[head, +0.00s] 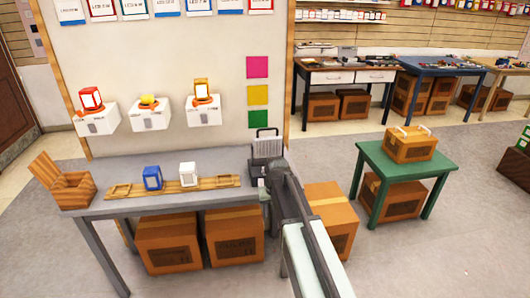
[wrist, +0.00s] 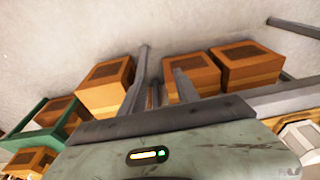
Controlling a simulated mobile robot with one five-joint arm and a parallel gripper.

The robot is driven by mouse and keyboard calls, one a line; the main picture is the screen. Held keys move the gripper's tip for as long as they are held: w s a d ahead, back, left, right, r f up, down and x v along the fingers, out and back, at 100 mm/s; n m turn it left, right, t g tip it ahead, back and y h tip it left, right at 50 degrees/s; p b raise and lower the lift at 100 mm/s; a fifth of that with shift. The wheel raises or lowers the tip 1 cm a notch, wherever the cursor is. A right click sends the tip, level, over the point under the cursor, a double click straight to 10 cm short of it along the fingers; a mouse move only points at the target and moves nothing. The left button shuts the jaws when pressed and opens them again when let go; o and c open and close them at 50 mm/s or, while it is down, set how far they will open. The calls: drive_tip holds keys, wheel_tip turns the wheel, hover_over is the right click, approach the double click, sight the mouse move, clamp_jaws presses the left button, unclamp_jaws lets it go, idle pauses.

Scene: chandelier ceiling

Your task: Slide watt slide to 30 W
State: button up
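No slide or watt scale can be made out at this size. On the grey table (head: 225,196), a wooden rail strip (head: 215,181) carries a blue box (head: 152,178) and a white box (head: 188,175). A small grey device with a handle (head: 267,147) stands at the table's right end, beside my dark arm. Three white wall units (head: 150,115) hold orange lamp-like items. My gripper is hidden behind the arm in the head view.
Cardboard boxes (head: 235,236) stand under the grey table. A green table (head: 405,166) with a box (head: 409,144) is at the right. A wooden bin (head: 72,190) sits at the grey table's left end. Floor at lower right is clear.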

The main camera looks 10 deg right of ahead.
drive_tip(key=t+p, duration=0.2)
drive_tip(key=p, duration=0.6)
approach(264, 168)
drive_tip(key=b+x, duration=0.8)
drive_tip(key=x, duration=0.1)
drive_tip(key=shift+w, duration=0.15)
drive_tip(key=shift+r, duration=0.2)
drive_tip(key=shift+c, duration=0.4)
clamp_jaws()
